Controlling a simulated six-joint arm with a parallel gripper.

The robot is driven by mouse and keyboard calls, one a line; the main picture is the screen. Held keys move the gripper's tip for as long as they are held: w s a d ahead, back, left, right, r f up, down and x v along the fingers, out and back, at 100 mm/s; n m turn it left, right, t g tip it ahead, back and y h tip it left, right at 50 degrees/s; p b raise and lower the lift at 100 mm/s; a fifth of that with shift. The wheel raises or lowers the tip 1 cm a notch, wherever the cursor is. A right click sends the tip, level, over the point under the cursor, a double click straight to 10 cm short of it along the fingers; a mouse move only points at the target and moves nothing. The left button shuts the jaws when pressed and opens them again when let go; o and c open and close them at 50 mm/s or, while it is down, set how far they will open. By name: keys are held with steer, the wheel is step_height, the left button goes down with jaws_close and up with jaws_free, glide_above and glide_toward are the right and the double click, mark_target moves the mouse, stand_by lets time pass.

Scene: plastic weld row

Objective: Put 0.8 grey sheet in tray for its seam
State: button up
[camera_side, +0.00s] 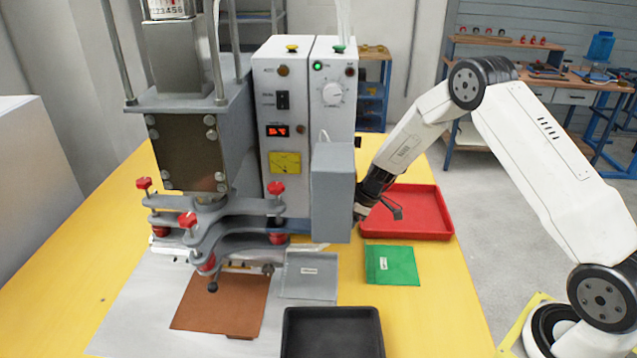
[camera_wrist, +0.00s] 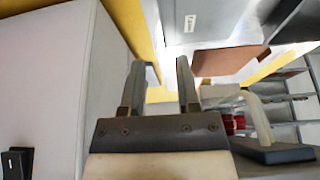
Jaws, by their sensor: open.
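The grey sheet (camera_side: 310,272), with a small white label too small to read, lies flat beside the brown sheet (camera_side: 220,302) under the welding press. In the wrist view the grey sheet (camera_wrist: 208,20) is at the top, beyond the fingers, with the brown sheet (camera_wrist: 230,61) below it. My gripper (camera_side: 380,211) is beside the machine's grey side box, partly hidden by it, near the red tray's left side. In the wrist view my gripper (camera_wrist: 160,62) has its fingers apart with nothing between them. I cannot tell from the pictures which tray is meant.
The red tray (camera_side: 446,230) and black tray (camera_side: 290,345) look empty. A green sheet (camera_side: 395,262) lies between them. The welding machine (camera_side: 283,110) and its press arms (camera_side: 225,222) with red knobs stand left of my gripper. The yellow table is clear at the front right.

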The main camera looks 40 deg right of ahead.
stand_by(0.3)
steer(key=shift+o, duration=0.5)
